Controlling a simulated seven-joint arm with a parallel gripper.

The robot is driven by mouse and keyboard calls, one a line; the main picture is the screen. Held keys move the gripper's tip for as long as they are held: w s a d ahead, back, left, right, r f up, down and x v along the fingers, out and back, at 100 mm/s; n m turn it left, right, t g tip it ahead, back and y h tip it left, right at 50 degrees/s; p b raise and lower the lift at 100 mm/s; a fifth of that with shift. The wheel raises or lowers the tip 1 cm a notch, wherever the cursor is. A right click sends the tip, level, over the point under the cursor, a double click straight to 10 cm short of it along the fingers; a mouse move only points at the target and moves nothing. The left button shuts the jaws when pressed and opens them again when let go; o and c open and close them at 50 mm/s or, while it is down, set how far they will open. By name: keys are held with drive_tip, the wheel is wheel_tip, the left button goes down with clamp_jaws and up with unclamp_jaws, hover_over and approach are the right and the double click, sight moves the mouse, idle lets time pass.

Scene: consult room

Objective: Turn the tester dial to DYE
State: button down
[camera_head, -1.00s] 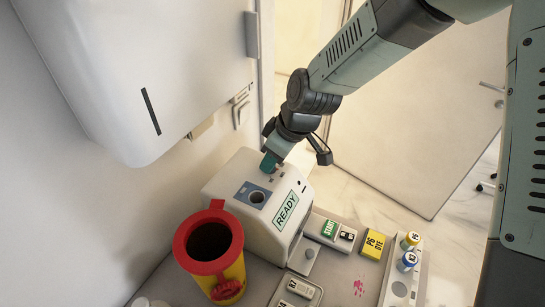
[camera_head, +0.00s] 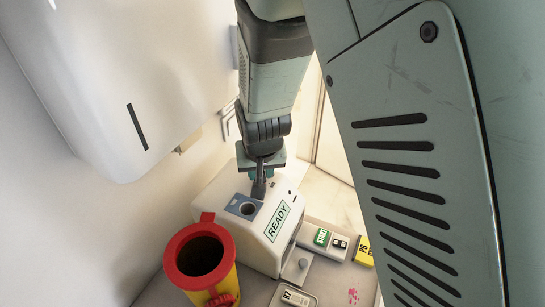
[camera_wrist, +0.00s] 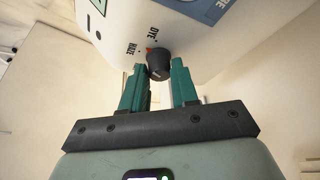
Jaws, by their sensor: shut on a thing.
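The tester (camera_head: 258,258) is a white box with a green READY label, standing below the wall dispenser. Its dark round dial (camera_wrist: 160,70) shows in the wrist view, with an orange pointer mark on its upper-left edge. The printed words DYE (camera_wrist: 158,32) and HAZE (camera_wrist: 133,47) lie beside the dial; the pointer appears between them, and its exact alignment is hard to tell. My gripper (camera_wrist: 158,74) has one teal finger on each side of the dial and is shut on it. In the head view my gripper (camera_head: 259,190) hides the dial.
A yellow bin with a red rim (camera_head: 174,251) stands at the tester's left. A START block (camera_head: 321,238), a yellow card (camera_head: 364,251) and a small tray (camera_head: 292,297) lie at the front right. The white dispenser (camera_head: 110,80) hangs above left. My arm covers the right side.

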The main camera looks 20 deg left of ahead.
drive_tip(key=m+h, duration=0.1)
drive_tip(key=m, duration=0.2)
drive_tip(key=m+h, duration=0.1)
drive_tip(key=m, duration=0.3)
drive_tip(key=shift+s+a+f+t+h, duration=0.1)
drive_tip(key=shift+a+t+h, duration=0.05)
drive_tip(key=shift+t+h, duration=0.15)
idle(0.4)
drive_tip(key=c, duration=0.9)
unclamp_jaws()
